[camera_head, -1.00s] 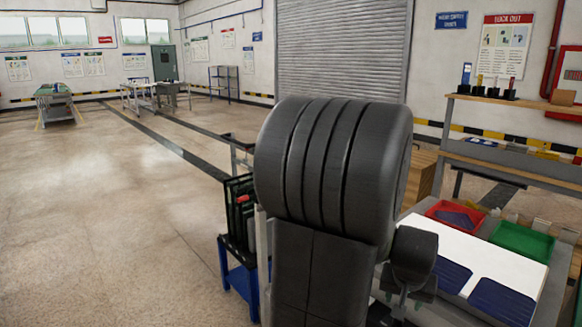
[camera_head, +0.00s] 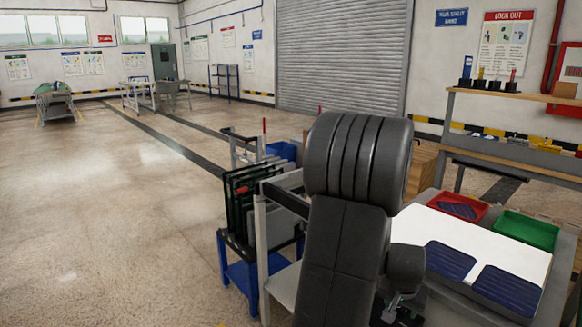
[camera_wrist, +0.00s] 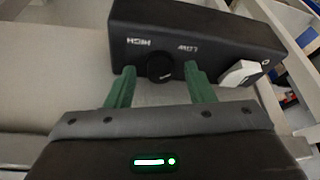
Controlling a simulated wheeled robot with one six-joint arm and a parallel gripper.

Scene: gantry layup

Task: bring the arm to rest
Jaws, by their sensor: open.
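My gripper (camera_wrist: 158,84) shows in the wrist view with its two green fingers spread apart and nothing held between them. A black box (camera_wrist: 222,38) with a dark round knob and printed lettering lies beyond the fingertips. The knob (camera_wrist: 160,67) appears between the fingers in the picture; I cannot tell how far away it is. A white switch or lever (camera_wrist: 240,73) sits at the box's right end. In the head view my arm stands folded up in the right middle, and the gripper cannot be made out there.
In the head view, a worktable at the right holds a white sheet (camera_head: 420,231), dark blue plies (camera_head: 508,290), a red tray (camera_head: 482,217) and a green tray (camera_head: 545,240). A blue-legged rack (camera_head: 238,272) stands left of my arm. The floor (camera_head: 90,210) further left is clear.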

